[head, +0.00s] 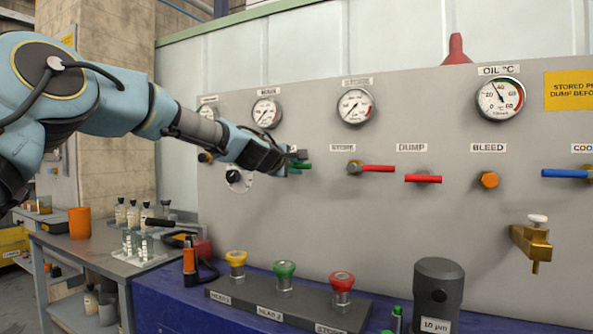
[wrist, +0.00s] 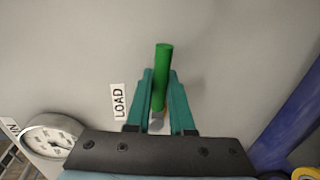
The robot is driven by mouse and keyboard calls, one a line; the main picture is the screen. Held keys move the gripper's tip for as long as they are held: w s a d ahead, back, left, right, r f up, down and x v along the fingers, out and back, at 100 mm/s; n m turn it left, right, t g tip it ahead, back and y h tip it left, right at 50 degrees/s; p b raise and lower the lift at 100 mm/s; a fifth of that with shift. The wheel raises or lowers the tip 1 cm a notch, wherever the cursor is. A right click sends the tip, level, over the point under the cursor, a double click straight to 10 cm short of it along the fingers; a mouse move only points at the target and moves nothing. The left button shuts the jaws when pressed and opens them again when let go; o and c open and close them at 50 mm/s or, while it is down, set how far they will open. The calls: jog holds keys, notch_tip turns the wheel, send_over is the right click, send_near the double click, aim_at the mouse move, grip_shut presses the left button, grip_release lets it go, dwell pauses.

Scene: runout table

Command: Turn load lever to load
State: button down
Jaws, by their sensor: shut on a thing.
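The load lever has a green handle (wrist: 163,65) that stands out between the fingers in the wrist view. My gripper (wrist: 161,90) is shut on this handle, with one teal finger on each side. The LOAD label (wrist: 119,102) is on the panel beside the left finger. In the head view my gripper (head: 295,158) is at the grey panel, left of the red store lever. The green handle (head: 304,166) sticks out to the right of the fingers there. The lever's pivot is mostly hidden by my gripper.
On the panel (head: 400,230) are a red store lever (head: 376,168), a red dump lever (head: 424,179), an orange bleed knob (head: 489,180), a blue lever (head: 565,173) and several gauges. Below are mushroom buttons (head: 284,269) and a dark cylinder (head: 438,290). A side bench (head: 85,258) stands left.

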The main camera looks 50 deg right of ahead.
jog(key=shift+w+r, duration=0.1)
jog(key=c, duration=0.8)
grip_release()
jog(key=b+v, duration=0.5)
jog(key=v, duration=0.6)
jog(key=shift+d, duration=0.1)
